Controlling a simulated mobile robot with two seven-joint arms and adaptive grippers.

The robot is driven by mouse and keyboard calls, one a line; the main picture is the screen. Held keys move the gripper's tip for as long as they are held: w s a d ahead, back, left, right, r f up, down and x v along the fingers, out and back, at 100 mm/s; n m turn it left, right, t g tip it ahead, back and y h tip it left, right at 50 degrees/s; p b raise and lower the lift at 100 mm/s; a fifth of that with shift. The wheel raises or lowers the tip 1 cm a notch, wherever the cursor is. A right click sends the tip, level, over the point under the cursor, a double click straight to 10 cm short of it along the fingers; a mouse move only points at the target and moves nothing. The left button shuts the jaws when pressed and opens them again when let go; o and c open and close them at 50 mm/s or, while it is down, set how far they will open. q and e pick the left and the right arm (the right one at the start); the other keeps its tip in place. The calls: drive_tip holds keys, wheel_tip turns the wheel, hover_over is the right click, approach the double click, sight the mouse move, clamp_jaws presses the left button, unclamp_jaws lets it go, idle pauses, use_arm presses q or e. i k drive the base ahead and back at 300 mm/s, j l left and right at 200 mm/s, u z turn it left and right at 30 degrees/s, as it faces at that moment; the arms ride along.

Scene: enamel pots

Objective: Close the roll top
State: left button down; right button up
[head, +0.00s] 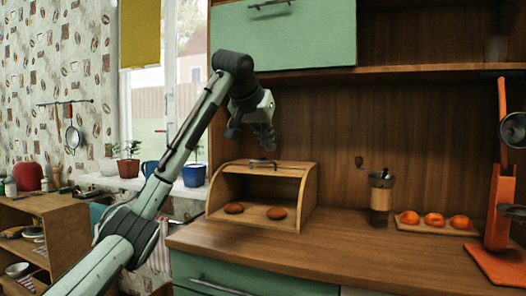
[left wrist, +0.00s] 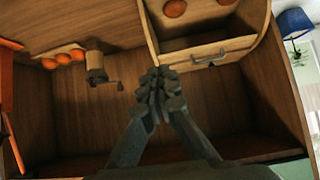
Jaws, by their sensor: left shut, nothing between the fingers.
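The wooden bread box (head: 307,199) stands on the counter, its front open. Its roll top (head: 285,171) is raised at the top of the opening, with a dark handle (head: 262,162) on it. Two brown buns (head: 276,213) lie inside. My left gripper (head: 268,146) is shut and empty, just above the handle. In the left wrist view the shut fingertips (left wrist: 161,76) point toward the box, with the handle (left wrist: 209,58) to their right and apart from them. My right gripper is not in view.
A coffee grinder (head: 381,198) and a board with orange fruits (head: 434,220) stand right of the box. An orange stand (head: 499,225) is at far right. A green cabinet (head: 285,38) hangs above. A blue pot (head: 194,175) is on the windowsill. Counter in front is clear.

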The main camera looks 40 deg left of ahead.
sight(293, 176)
drive_tip(key=i+j, duration=0.75)
drive_tip(key=j, duration=0.1)
